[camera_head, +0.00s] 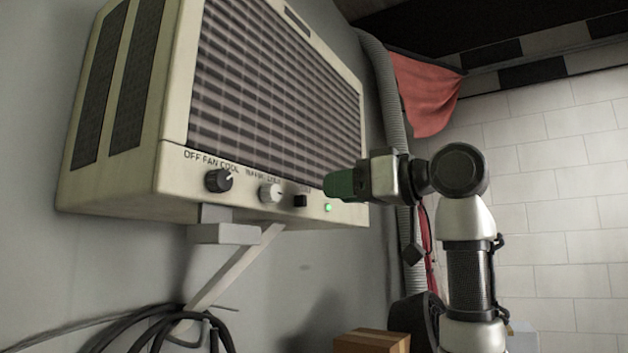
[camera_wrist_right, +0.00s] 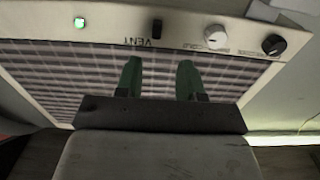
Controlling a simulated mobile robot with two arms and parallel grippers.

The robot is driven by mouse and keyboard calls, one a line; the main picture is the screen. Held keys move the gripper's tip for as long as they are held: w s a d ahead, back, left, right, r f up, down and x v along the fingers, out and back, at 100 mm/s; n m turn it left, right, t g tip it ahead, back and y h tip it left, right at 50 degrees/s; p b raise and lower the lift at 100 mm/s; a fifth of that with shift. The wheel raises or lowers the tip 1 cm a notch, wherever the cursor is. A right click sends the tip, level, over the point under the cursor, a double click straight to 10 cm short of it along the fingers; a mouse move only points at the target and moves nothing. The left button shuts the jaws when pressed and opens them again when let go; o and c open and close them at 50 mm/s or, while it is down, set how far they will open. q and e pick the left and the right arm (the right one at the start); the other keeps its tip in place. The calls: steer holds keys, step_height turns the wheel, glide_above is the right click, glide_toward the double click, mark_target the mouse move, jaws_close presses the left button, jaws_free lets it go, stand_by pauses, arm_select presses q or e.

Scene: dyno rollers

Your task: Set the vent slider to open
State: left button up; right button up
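The vent slider (camera_head: 300,201) is a small black block on the lower front strip of the wall-mounted air unit (camera_head: 262,186). In the right wrist view, which shows the panel upside down, the black slider (camera_wrist_right: 156,29) sits by the word VENT. My right gripper (camera_head: 337,186) has green fingers and is just right of the slider in the head view. In the wrist view its two fingers (camera_wrist_right: 160,78) are apart with nothing between them, over the grille and short of the slider. Contact with the panel cannot be told. My left gripper is not in view.
A black knob (camera_head: 218,180), a white knob (camera_head: 270,193) and a lit green lamp (camera_head: 327,208) share the strip. A grey bracket (camera_head: 224,233) supports the unit. A ribbed hose (camera_head: 388,95) and red cloth (camera_head: 427,93) are behind my right arm. A cardboard box (camera_head: 372,341) is below.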

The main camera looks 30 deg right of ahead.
mark_target(306, 196)
steer(key=x, duration=0.2)
steer(key=p+x, duration=0.1)
steer(key=x, duration=0.1)
steer(key=shift+w, duration=0.45)
steer(key=shift+p+x, duration=0.45)
steer(key=shift+x, duration=0.4)
steer(key=shift+f, duration=0.15)
steer(key=shift+s+d, duration=0.1)
steer(key=shift+s, duration=0.1)
steer(key=shift+w, duration=0.15)
steer(key=shift+c, duration=1)
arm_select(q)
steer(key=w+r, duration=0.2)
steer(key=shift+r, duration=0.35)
arm_select(e)
jaws_close()
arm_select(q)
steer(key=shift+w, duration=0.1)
